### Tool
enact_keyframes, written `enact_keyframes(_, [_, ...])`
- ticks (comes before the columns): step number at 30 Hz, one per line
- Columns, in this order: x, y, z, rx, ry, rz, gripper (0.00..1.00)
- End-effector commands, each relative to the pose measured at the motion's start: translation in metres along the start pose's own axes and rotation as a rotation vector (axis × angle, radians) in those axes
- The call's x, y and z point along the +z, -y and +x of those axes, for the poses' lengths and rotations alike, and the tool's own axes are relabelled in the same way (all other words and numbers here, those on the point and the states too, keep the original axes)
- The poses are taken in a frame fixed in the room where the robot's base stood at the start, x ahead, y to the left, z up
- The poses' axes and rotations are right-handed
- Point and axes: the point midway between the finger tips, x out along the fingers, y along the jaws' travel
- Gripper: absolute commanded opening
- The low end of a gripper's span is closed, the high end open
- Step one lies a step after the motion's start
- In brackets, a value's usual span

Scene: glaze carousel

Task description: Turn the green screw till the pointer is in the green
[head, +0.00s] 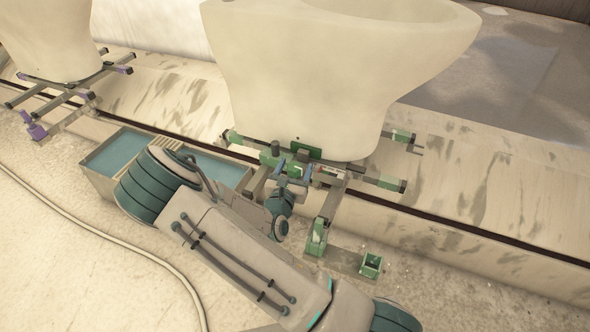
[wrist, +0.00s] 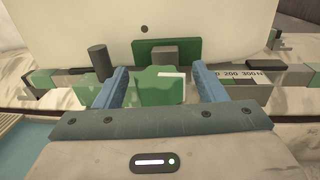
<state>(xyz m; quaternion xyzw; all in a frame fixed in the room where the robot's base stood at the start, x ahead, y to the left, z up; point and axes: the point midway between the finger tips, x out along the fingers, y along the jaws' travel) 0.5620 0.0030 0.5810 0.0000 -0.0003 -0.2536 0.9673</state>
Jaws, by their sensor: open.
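In the wrist view, my gripper (wrist: 160,88) is open, with its two blue fingers on either side of a green block-shaped part (wrist: 160,90), which I take for the green screw's head. A gap shows at the right finger; I cannot tell whether the left finger touches. A scale (wrist: 240,73) with the printed marks 200 and 300 lies just right of the fingers. I cannot make out the pointer or a green zone on it. In the head view, my gripper (head: 293,176) is at the green-ended frame under the big cream bowl-shaped piece (head: 330,70).
A dark upright peg (wrist: 98,61) stands left of the fingers, and a green plate (wrist: 166,50) is behind them. A teal-filled trough (head: 115,152) lies left of the frame. A second piece (head: 50,40) on a purple-ended frame stands far left. A hose crosses the floor.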

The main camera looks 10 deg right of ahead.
Motion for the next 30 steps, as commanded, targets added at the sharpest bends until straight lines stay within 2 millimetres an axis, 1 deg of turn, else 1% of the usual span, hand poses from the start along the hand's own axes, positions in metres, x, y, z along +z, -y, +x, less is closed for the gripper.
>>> enact_keyframes(7, [0.0,0.0,0.0006,0.0,0.0,0.0,0.65])
enact_keyframes(8, [0.0,0.0001,0.0006,0.0,0.0,0.0,0.56])
enact_keyframes(9, [0.0,0.0001,0.0006,0.0,0.0,0.0,0.45])
enact_keyframes(12, [-0.0001,0.0003,0.0005,-0.001,0.0,0.0,0.2])
enact_keyframes(18, [0.0002,0.0006,0.0006,-0.007,0.0,0.001,0.2])
enact_keyframes(23, [0.001,0.0002,0.0005,-0.044,-0.001,0.003,0.2])
enact_keyframes(30, [0.002,0.0,0.0009,-0.186,-0.002,0.004,0.2])
